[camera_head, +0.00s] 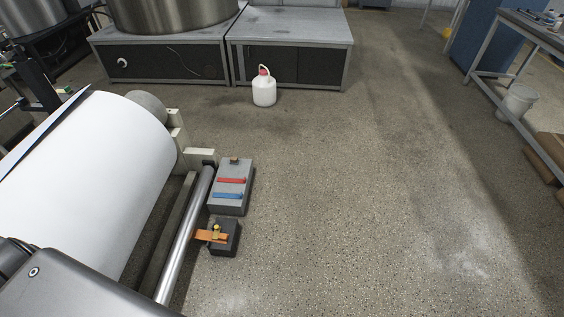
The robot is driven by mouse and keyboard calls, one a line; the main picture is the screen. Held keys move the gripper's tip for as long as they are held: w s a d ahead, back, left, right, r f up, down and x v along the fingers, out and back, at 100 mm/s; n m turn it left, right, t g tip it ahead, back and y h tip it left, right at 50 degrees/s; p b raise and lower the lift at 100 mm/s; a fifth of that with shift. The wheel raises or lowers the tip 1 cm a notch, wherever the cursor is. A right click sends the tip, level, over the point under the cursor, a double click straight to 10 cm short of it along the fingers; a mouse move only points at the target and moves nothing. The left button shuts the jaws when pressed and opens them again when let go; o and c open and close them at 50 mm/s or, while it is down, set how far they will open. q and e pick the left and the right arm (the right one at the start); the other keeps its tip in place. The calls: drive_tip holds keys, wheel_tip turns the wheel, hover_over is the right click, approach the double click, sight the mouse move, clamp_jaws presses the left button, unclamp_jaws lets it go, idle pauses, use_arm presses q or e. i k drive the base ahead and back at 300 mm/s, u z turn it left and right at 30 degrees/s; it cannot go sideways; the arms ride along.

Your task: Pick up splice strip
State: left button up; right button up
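A red strip (231,180) and a blue strip (228,196) lie across the top of a grey block (234,170) beside the steel roller. I cannot tell which of them is the splice strip. An orange flat piece (208,236) sits on a smaller dark block (226,247) just in front, with a small yellow knob (217,228) by it. Neither of my grippers shows in the head view.
A large white paper roll (85,185) fills the left, with a steel roller (186,235) along its right side. A white jug (264,90) stands on the floor near grey cabinets (290,28). A workbench (530,30) and bucket (516,101) are at the right. The middle floor is clear.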

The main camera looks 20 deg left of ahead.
sight(238, 181)
drive_tip(key=z, duration=0.05)
drive_tip(key=i, duration=1.3)
drive_tip(key=u, duration=1)
drive_tip(key=i, duration=0.85)
drive_tip(key=u, duration=1.25)
drive_tip(key=i, duration=0.3)
drive_tip(key=u, duration=0.25)
